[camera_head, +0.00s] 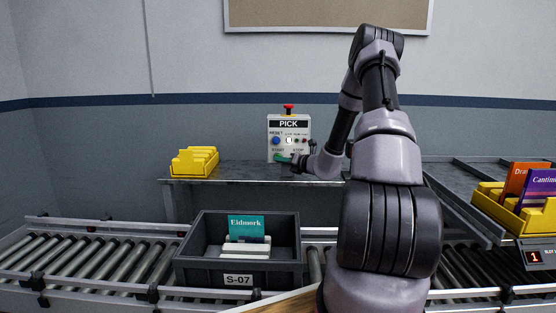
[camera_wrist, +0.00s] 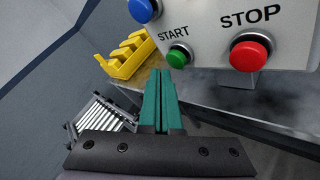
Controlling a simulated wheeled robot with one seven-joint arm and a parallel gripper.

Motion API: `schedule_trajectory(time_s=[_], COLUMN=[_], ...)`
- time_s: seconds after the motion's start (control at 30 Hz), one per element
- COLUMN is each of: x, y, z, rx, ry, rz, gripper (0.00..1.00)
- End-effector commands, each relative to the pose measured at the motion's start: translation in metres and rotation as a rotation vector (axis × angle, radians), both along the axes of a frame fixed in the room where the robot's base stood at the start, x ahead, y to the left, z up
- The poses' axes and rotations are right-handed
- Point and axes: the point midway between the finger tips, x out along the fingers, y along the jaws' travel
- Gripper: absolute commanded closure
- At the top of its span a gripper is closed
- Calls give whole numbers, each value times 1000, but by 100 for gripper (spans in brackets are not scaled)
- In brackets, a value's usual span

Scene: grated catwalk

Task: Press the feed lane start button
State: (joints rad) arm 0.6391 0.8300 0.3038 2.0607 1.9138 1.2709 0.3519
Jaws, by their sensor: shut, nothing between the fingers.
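The control box (camera_head: 302,124) marked PICK stands on the back shelf in the head view, with a red knob on top. In the wrist view its face (camera_wrist: 203,18) shows a green button (camera_wrist: 179,56) under the word START and a red button (camera_wrist: 250,52) under STOP. My gripper (camera_head: 281,158) is at the lower part of the box in the head view, hiding the START button there. In the wrist view my gripper (camera_wrist: 163,72) has its green fingers shut together and empty, with tips just below and left of the green button. Whether they touch it I cannot tell.
A blue button (camera_wrist: 144,9) sits above START. A yellow rack (camera_head: 194,162) stands left on the shelf (camera_head: 240,172). Below, a grey tote (camera_head: 238,263) marked S-07 sits on the roller conveyor (camera_head: 100,258). Another yellow rack (camera_head: 540,222) is at right.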

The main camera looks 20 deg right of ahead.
Motion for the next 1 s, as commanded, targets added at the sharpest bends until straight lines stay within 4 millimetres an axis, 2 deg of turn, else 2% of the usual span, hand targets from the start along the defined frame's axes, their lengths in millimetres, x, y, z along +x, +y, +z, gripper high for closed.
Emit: schedule_trajectory(time_s=[1.0], x=[8], y=[-3], z=[0], rx=[0], ry=[0], rz=[0], gripper=[100])
